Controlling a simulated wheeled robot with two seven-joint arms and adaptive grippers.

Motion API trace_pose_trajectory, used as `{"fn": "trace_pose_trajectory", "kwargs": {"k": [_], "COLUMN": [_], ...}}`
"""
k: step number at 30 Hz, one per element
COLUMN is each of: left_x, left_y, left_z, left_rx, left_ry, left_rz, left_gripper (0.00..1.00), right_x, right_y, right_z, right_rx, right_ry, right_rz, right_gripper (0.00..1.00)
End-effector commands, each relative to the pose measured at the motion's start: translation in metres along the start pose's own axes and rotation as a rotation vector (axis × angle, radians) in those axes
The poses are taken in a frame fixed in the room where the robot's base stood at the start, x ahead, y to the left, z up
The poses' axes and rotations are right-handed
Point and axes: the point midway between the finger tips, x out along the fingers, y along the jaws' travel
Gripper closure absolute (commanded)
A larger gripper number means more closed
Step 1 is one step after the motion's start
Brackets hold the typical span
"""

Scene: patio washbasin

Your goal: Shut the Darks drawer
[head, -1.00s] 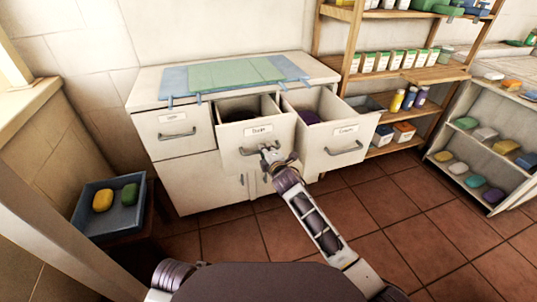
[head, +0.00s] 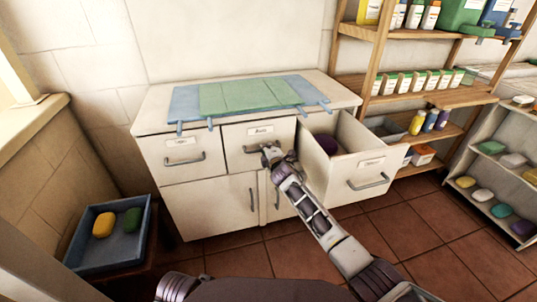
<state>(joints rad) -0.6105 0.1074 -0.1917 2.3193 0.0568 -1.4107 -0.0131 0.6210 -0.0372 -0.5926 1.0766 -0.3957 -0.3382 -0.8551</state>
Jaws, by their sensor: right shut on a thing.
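The cream cabinet (head: 210,203) has three top drawers. The middle drawer (head: 235,138) has a small label that seems to read Darks, though it is hard to make out. Its front now sits about level with the shut left drawer, and no opening shows above it. My right gripper (head: 268,155) is at the right part of the middle drawer's bar handle (head: 252,149) and is shut on it. The gripper hides that end of the handle. My left gripper is not in view.
The right drawer (head: 358,182) stands open with a purple item (head: 327,143) inside, just right of my right arm. A blue tray (head: 82,250) with soaps is at lower left. Wooden shelves (head: 425,90) stand at right. The tiled floor (head: 400,225) in front is clear.

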Motion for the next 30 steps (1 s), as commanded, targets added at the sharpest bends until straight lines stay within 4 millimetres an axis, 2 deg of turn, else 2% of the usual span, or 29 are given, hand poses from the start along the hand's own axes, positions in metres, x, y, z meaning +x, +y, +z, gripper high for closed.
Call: {"fn": "trace_pose_trajectory", "kwargs": {"k": [16, 17, 21, 30], "left_x": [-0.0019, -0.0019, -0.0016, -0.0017], "left_y": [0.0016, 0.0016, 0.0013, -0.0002], "left_z": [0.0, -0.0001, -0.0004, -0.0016], "left_rx": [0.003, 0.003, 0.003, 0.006], "left_ry": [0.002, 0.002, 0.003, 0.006], "left_rz": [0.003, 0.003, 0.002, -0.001], "left_gripper": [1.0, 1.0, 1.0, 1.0], "right_x": [0.0057, 0.0057, 0.0055, 0.0051], "right_y": [0.0022, 0.0024, 0.0019, 0.0006], "right_z": [0.0008, 0.0008, 0.0005, 0.0002], "right_rx": [0.0, 0.0, 0.0, 0.0], "right_ry": [-0.001, -0.001, -0.001, -0.001], "right_rz": [0.001, 0.001, 0.001, -0.001], "right_gripper": [1.0, 0.85, 0.67, 0.66]}}
